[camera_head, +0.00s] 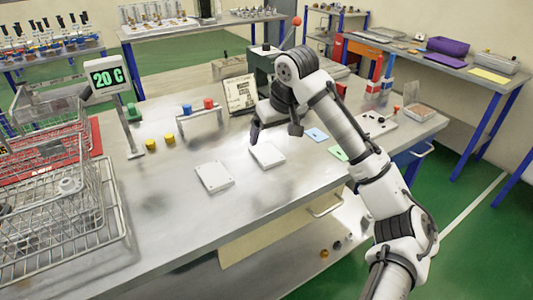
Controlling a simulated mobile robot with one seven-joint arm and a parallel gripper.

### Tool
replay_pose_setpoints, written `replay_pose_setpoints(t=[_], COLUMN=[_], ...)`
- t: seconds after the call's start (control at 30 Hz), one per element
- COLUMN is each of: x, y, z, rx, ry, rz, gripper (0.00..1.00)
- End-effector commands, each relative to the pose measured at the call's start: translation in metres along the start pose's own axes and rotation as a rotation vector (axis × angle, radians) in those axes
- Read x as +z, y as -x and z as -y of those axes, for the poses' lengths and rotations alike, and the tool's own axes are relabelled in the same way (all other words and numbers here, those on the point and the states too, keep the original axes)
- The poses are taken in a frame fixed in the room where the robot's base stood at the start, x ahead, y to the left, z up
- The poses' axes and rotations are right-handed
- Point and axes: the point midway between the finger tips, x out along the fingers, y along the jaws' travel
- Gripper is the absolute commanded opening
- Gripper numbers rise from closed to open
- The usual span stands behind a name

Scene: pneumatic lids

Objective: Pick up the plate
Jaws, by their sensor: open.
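Two flat white square plates lie on the metal workbench (180,226). One plate (214,176) lies nearer the front edge. The other plate (267,156) lies to its right and a little farther back. I cannot tell which of them the task means. My gripper (274,135) is open and appears above the right plate, apart from it as far as I can see. Nothing shows between its fingers.
Wire baskets (50,215) and a display on a post (106,75) stand at the left. Yellow, blue and red buttons and an upright framed sheet (240,93) are behind the plates. Blue (317,135) and green (338,153) cards lie at the right.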

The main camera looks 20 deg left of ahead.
Motion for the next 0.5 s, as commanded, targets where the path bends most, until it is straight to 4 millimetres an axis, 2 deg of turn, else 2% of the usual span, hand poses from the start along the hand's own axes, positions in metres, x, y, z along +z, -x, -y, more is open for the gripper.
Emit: replay_pose_setpoints(t=[0.13,0.37,0.5], x=[0.000,0.000,-0.001], y=[-0.024,-0.040,-0.059], z=[0.000,-0.001,-0.003], rx=[-0.001,0.000,0.000], ry=[-0.001,-0.002,-0.002], rz=[0.000,-0.001,0.001], gripper=[0.89,0.89,0.89])
